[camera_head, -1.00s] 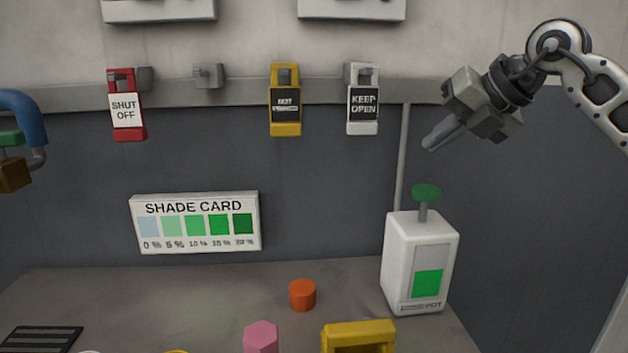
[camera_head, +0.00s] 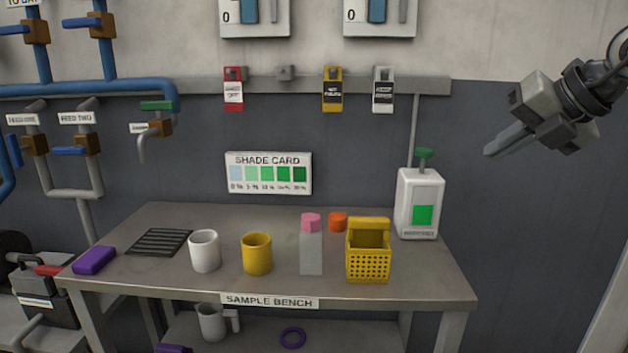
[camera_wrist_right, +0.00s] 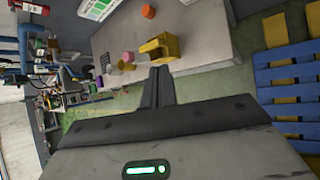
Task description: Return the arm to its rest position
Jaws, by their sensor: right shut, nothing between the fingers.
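My right gripper (camera_head: 488,152) hangs in the air at the upper right of the head view, right of the white dispenser and above bench height. Its fingers are together with nothing between them. In the right wrist view the shut fingers (camera_wrist_right: 160,75) point toward the bench. My right arm enters from the right edge of the head view. My left gripper is in neither current view.
The sample bench (camera_head: 390,290) holds a white cup (camera_head: 204,251), a yellow cup (camera_head: 257,254), a yellow basket (camera_head: 368,262) and a white dispenser (camera_head: 416,210). Blue slatted pallets (camera_wrist_right: 288,88) lie on the floor. Space around the right gripper looks clear.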

